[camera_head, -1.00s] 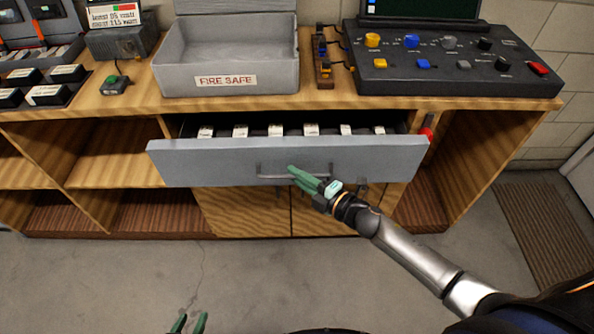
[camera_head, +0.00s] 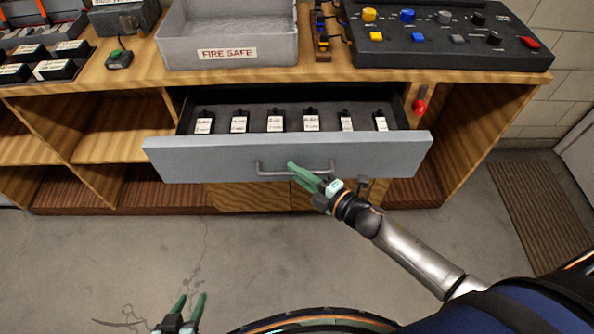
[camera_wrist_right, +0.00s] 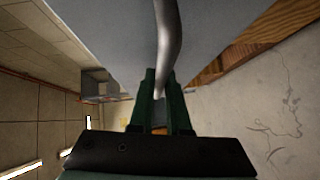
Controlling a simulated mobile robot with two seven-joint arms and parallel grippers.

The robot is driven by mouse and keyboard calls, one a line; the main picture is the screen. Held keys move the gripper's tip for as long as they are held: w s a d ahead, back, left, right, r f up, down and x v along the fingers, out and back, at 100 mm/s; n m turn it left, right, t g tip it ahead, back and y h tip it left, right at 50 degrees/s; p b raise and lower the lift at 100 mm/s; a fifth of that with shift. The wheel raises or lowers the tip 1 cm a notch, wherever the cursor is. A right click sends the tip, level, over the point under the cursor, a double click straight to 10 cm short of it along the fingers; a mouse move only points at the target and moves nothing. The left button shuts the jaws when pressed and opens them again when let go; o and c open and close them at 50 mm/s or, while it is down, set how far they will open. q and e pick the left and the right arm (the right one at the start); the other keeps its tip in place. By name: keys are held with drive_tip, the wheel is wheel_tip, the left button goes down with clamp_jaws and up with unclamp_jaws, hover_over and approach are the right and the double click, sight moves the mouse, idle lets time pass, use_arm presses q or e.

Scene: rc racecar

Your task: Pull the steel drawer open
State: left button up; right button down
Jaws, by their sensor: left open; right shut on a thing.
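The steel drawer (camera_head: 200,161) is a grey front panel under the wooden bench top, pulled well out, with a row of several small labelled black items standing inside. Its bar handle (camera_head: 265,170) runs across the middle of the front. My right gripper (camera_head: 297,172) is shut on the handle. In the right wrist view the handle (camera_wrist_right: 168,40) passes between the green fingers of the right gripper (camera_wrist_right: 160,90). My left gripper (camera_head: 188,305) is open and empty, low over the floor at the bottom of the head view, apart from the drawer.
A grey fire safe box (camera_head: 228,40) and a black control panel (camera_head: 450,45) stand on the bench top (camera_head: 300,75). A red-handled thing (camera_head: 420,103) hangs right of the drawer. The floor (camera_head: 110,255) in front is clear.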

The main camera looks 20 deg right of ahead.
drive_tip(key=c, duration=0.9)
unclamp_jaws()
drive_tip(key=v, duration=1.2)
drive_tip(key=shift+s+d, duration=0.15)
drive_tip(key=shift+s, duration=0.1)
drive_tip(key=s+a+f+m+g+h+p, duration=0.1)
drive_tip(key=s+f+m+h+p, duration=0.1)
drive_tip(key=m, duration=0.4)
drive_tip(key=s+a+f+m+g+h+p, duration=0.1)
drive_tip(key=s+f+m+g+h, duration=0.1)
drive_tip(key=s+m, duration=0.2)
drive_tip(key=s+a+f+m+g+h+p, duration=0.1)
drive_tip(key=s+f+m+g+p, duration=0.1)
drive_tip(key=m, duration=0.8)
drive_tip(key=shift+s+a+f+h+p, duration=0.1)
drive_tip(key=shift+s+a+h+p, duration=0.2)
drive_tip(key=shift+s+h+p, duration=0.15)
